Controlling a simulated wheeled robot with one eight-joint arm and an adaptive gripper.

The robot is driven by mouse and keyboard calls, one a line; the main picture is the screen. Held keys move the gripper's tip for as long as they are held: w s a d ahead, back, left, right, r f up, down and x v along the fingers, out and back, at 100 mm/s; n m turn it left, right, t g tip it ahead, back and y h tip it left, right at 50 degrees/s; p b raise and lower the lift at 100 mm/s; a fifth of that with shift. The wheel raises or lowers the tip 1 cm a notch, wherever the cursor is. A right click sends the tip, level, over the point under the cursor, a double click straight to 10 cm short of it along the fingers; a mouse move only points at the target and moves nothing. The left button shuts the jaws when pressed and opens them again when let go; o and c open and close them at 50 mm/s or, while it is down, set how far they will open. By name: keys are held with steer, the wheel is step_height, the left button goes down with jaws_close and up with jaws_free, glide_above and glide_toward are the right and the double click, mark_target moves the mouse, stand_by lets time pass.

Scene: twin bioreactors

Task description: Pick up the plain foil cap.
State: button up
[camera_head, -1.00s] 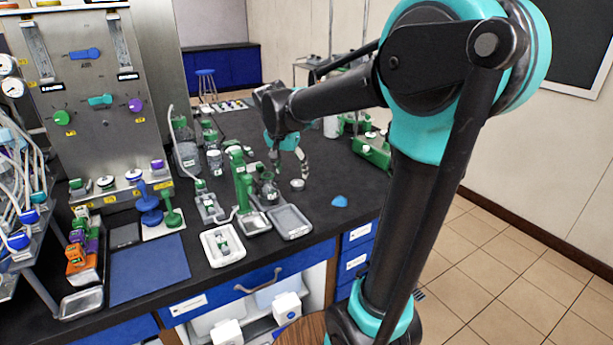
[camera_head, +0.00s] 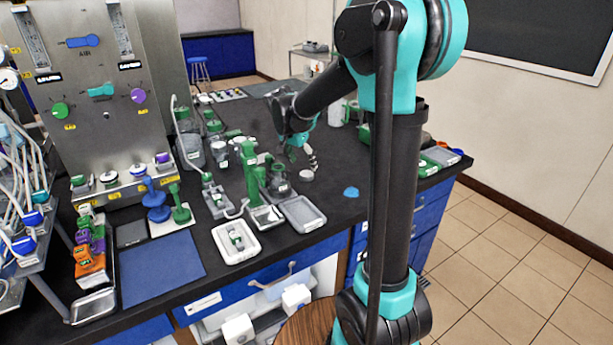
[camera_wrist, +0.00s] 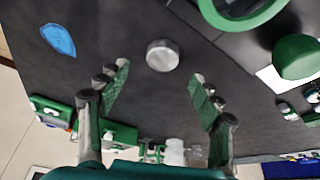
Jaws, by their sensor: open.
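The plain foil cap (camera_wrist: 162,55) is a small silver round piece lying on the dark bench top. In the wrist view it sits just beyond my open fingertips, near the line midway between them. It also shows in the head view as a small pale disc (camera_head: 306,175), just below and beside my gripper (camera_head: 303,158). In the wrist view my gripper (camera_wrist: 158,88) is open, with green finger pads apart and nothing between them. The cap is not touched by either finger.
A blue piece (camera_wrist: 58,39) lies on the bench near the cap; it shows in the head view (camera_head: 351,192) too. Dark bench top around the cap is clear.

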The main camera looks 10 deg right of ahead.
mark_target(306, 174)
steer(key=shift+x, duration=2.85)
steer(key=shift+a, duration=0.25)
steer(key=shift+c, duration=0.4)
steer(key=c, duration=0.8)
